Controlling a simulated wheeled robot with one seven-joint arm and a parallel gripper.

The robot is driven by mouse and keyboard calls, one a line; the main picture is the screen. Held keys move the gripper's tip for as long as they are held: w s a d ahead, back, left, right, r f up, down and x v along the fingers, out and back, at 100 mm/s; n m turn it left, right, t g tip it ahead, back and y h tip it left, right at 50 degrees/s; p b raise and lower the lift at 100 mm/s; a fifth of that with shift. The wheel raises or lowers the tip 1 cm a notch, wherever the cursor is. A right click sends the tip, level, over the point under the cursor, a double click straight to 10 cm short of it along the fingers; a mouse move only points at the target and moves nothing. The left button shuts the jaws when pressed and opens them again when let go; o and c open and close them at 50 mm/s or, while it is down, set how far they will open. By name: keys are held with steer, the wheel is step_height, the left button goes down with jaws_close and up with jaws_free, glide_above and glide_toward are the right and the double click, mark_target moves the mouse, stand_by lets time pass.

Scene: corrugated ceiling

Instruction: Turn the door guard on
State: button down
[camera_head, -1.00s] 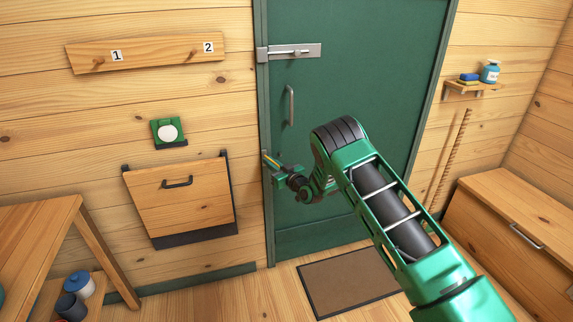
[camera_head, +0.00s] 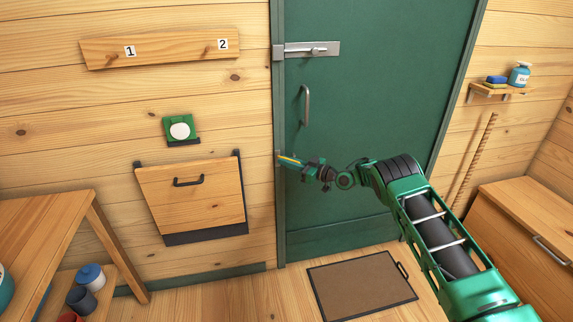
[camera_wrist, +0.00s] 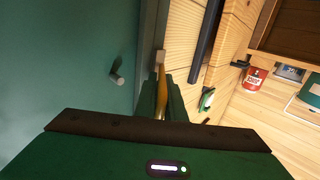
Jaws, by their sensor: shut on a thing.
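The green door (camera_head: 375,110) stands shut in its green frame. The door guard's brass-coloured bar (camera_head: 288,159) is at the door's left edge, by a small pale mount on the frame. In the wrist view the bar (camera_wrist: 161,78) runs from the pale mount (camera_wrist: 160,57) back between my fingers. My gripper (camera_head: 302,165) points left and is shut on the bar; the fingers also show in the wrist view (camera_wrist: 163,103). A grey peg (camera_wrist: 117,78) sticks out of the door, apart from the bar; my arm hides it in the head view.
A slide bolt (camera_head: 312,49) and a pull handle (camera_head: 305,105) are on the door above my gripper. A fold-down wooden panel (camera_head: 195,205) and a green box with a white button (camera_head: 180,130) are on the left wall. A doormat (camera_head: 360,285) lies below.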

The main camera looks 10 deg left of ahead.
steer(key=shift+w+d+n+g+y, duration=0.25)
steer(key=shift+w+n+g+y, duration=0.15)
steer(key=shift+n+g, duration=0.5)
steer(key=shift+w+g, duration=0.2)
steer(key=shift+g, duration=0.1)
steer(key=c, duration=1.8)
jaws_free()
steer(key=shift+c, duration=0.2)
steer(key=v, duration=1)
steer(key=shift+d, duration=0.35)
steer(key=shift+f, duration=0.15)
